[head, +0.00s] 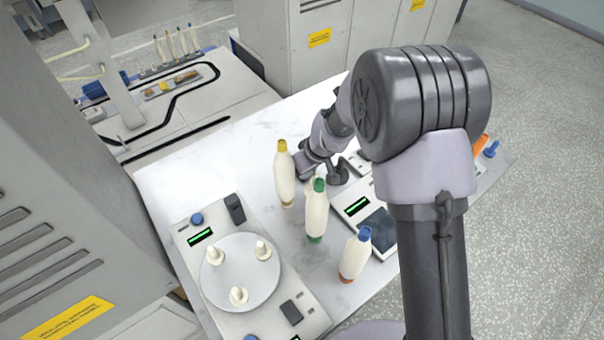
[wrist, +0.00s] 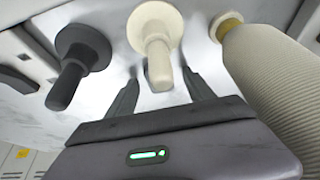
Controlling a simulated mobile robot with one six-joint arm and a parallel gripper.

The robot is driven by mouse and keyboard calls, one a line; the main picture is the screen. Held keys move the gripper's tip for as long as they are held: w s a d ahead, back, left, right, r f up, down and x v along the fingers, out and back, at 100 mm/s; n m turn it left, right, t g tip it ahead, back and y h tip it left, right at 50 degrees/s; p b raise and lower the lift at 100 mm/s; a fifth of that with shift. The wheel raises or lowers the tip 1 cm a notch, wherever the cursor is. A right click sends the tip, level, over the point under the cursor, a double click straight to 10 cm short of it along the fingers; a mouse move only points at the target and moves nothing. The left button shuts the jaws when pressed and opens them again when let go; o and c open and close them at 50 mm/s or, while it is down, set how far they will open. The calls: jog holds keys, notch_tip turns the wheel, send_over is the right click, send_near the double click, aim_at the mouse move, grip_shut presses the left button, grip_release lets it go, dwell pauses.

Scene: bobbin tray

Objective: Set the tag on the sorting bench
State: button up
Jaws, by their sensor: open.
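My gripper (wrist: 160,82) is open, its two dark fingers on either side of a cream peg (wrist: 155,30) with a round flange. Whether they touch the peg is unclear. In the head view my gripper is partly hidden behind the green-topped bobbin (head: 316,215), near the yellow-topped bobbin (head: 284,175). The white bench top (head: 165,180) lies below. I cannot make out a tag for certain.
A blue-topped bobbin (head: 356,255) stands at the front. A device with a round plate (head: 225,290) and cream pegs is at the left. Another device with a green display (head: 357,206) is partly behind my arm. The bench's back left is clear.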

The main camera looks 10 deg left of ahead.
jog(key=shift+r, duration=0.1)
grip_shut()
